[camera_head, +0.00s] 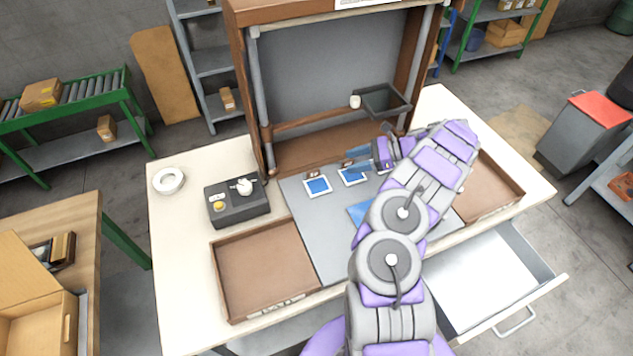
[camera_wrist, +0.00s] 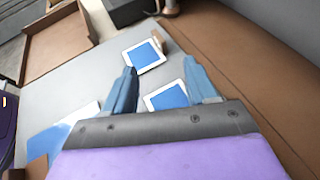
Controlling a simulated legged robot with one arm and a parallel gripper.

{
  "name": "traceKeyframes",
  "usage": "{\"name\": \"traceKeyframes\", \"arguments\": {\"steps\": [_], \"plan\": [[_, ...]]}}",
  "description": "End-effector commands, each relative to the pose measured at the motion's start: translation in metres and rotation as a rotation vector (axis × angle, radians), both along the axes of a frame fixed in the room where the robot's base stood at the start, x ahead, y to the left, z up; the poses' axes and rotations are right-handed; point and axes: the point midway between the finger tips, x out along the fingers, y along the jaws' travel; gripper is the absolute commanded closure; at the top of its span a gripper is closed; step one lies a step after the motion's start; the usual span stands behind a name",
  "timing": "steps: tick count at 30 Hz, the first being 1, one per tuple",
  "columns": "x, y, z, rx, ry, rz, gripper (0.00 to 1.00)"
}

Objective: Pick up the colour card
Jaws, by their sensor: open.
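Two small white-bordered blue cards lie on the grey mat (camera_head: 312,222); I cannot tell which is the colour card. The left card (camera_head: 318,186) shows ahead of my fingertips in the wrist view (camera_wrist: 144,56). The right card (camera_head: 350,177) is nearer my gripper and shows between the fingers in the wrist view (camera_wrist: 166,98), its lower part hidden by my gripper's body. My gripper (camera_head: 352,159) is open and empty, its blue fingers above the mat near the right card. A larger blue-and-white sheet (camera_head: 357,214) is partly hidden by my arm.
Brown trays flank the mat at left (camera_head: 262,268) and right (camera_head: 497,190). A black box with knobs (camera_head: 237,203) and a white ring (camera_head: 168,181) stand to the left. A wooden-framed panel (camera_head: 330,75) rises behind. An open drawer (camera_head: 490,275) juts out in front.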

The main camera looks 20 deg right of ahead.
Motion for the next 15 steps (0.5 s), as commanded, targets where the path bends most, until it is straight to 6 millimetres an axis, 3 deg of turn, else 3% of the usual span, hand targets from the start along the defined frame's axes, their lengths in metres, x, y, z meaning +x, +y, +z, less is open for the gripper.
{"name": "traceKeyframes", "arguments": {"steps": [3,9,15], "plan": [[0.009,0.024,-0.009,0.003,-0.002,0.004,0.43],[0.022,0.054,-0.023,0.000,0.001,0.004,0.43],[0.028,0.064,-0.029,0.001,0.000,0.000,0.43]]}}
